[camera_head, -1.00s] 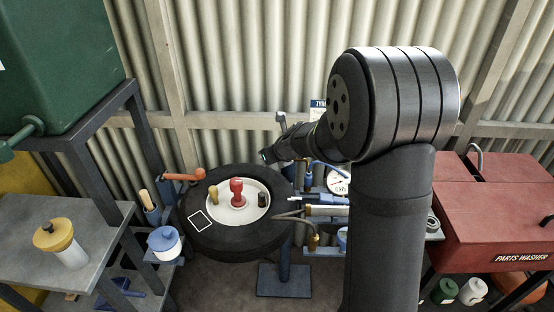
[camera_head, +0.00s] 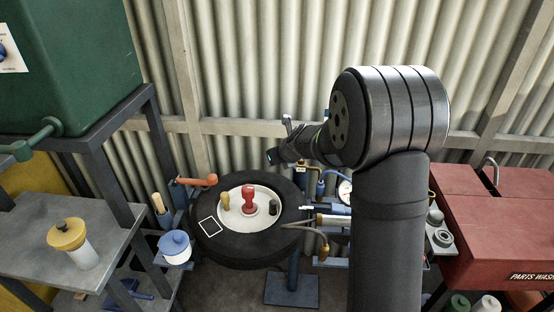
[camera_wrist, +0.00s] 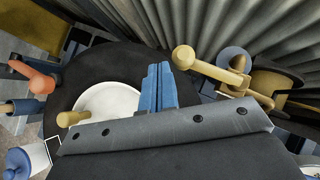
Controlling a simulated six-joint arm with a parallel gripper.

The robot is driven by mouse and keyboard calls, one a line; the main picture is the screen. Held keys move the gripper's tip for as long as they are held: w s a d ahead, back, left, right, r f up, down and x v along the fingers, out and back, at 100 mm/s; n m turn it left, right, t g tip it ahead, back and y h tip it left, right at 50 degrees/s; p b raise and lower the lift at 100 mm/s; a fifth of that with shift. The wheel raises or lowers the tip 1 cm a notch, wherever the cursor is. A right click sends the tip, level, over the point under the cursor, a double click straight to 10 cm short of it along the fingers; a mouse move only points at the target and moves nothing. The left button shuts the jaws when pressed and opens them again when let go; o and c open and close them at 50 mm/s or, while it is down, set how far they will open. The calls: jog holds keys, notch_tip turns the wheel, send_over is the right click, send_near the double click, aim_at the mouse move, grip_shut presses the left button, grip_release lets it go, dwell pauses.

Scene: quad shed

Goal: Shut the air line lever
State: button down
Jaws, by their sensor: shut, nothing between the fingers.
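A brass-yellow lever (camera_wrist: 215,70) with a ball end shows in the wrist view. It runs from the ball, just right of my fingers, to a brass valve body further right.
A black tyre (camera_head: 284,229) with a white centre carries a red knob (camera_head: 249,200) and small pegs. An orange handle (camera_head: 198,181) stands left of it. A hose with a brass end (camera_head: 322,246) hangs at right. The corrugated wall (camera_head: 250,60) is behind.

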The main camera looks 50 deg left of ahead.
dwell(0.3)
jog(key=s+d, duration=0.1)
jog(key=s, duration=0.1)
jog(key=s+d, duration=0.1)
jog(key=shift+s+d+r, duration=0.15)
jog(key=shift+s+d, duration=0.15)
jog(key=shift+s, duration=0.05)
jog(key=s+d+r, duration=0.3)
jog(key=s+r, duration=0.2)
jog(key=r, duration=0.2)
jog(key=shift+d, duration=0.4)
jog(key=w+a+f, duration=0.1)
jog(key=w+f, duration=0.1)
jog(key=w+a+f, duration=0.2)
jog(key=f, duration=0.1)
jog(key=w+a+f, duration=0.1)
jog(key=w+f, duration=0.1)
jog(key=shift+w+a+f, duration=0.15)
jog(key=shift+w+a, duration=0.1)
jog(key=shift+a, duration=0.1)
jog(key=w+d, duration=0.2)
jog(key=d, duration=0.1)
jog(key=shift+w+d, duration=0.1)
jog(key=shift+d, duration=0.05)
jog(key=shift+d+n+g, duration=0.2)
jog(key=shift+n+g, duration=0.1)
jog(key=shift+n, duration=0.2)
jog(key=shift+a, duration=0.1)
